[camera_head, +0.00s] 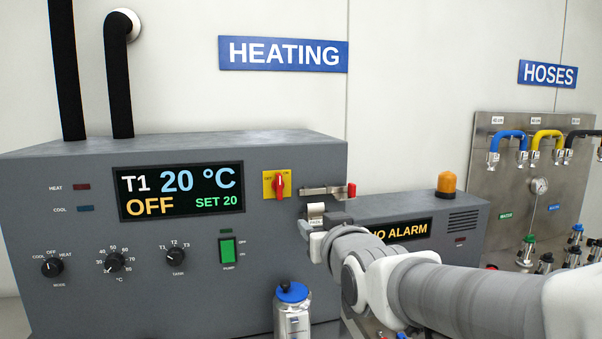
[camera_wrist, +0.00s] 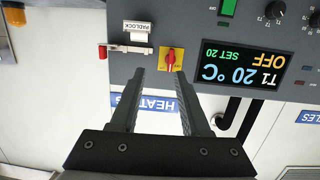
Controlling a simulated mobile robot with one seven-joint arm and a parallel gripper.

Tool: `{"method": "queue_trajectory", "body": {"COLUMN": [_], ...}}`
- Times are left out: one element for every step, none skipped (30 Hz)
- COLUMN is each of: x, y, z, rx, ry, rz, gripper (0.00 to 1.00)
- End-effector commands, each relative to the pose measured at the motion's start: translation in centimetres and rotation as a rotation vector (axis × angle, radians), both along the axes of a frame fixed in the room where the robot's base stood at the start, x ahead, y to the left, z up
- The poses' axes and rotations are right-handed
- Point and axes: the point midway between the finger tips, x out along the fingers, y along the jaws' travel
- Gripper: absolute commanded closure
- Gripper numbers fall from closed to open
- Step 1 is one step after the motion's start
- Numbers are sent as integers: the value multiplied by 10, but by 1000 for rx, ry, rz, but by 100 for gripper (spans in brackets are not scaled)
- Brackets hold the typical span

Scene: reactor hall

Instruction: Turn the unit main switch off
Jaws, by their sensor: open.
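The unit main switch (camera_head: 278,184) is a red knob on a yellow plate on the front of the grey heating unit (camera_head: 70,245), right of the display. In the head view the knob stands about upright; its small labels are too small to read surely. In the wrist view the switch (camera_wrist: 171,60) shows just beyond the fingertips, between them and nearer the right one. My gripper (camera_wrist: 160,72) is open and empty, pointing at the panel, apart from the knob as far as I can tell. In the head view my wrist hides most of it.
The display (camera_head: 180,191) reads T1 20 °C, OFF, SET 20. A metal hasp with a red end (camera_head: 328,190) and a PADLOCK label (camera_wrist: 137,27) sit beside the switch. A blue-capped bottle (camera_head: 292,310) stands in front. The alarm box (camera_head: 455,225) is at right.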

Motion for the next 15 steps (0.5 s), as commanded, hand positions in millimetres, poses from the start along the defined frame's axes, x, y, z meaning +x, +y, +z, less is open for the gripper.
{"method": "queue_trajectory", "body": {"x": [7,10,14,16,17,19,20,21,23,25,27,30,32,36,40], "y": [9,13,17,19,21,24,25,26,27,28,29,29,30,31,33], "z": [9,15,20,23,26,29,30,32,33,34,34,33,33,34,34], "rx": [11,18,26,31,35,40,42,45,46,46,46,46,46,46,46], "ry": [-38,-63,-89,-107,-121,-135,-143,-151,-155,-157,-157,-156,-156,-156,-156], "rz": [14,20,26,30,33,36,38,40,41,41,42,42,41,41,41], "gripper": [54,54,54,54,54,54,54,54,54,54,54,54,54,54,54]}}
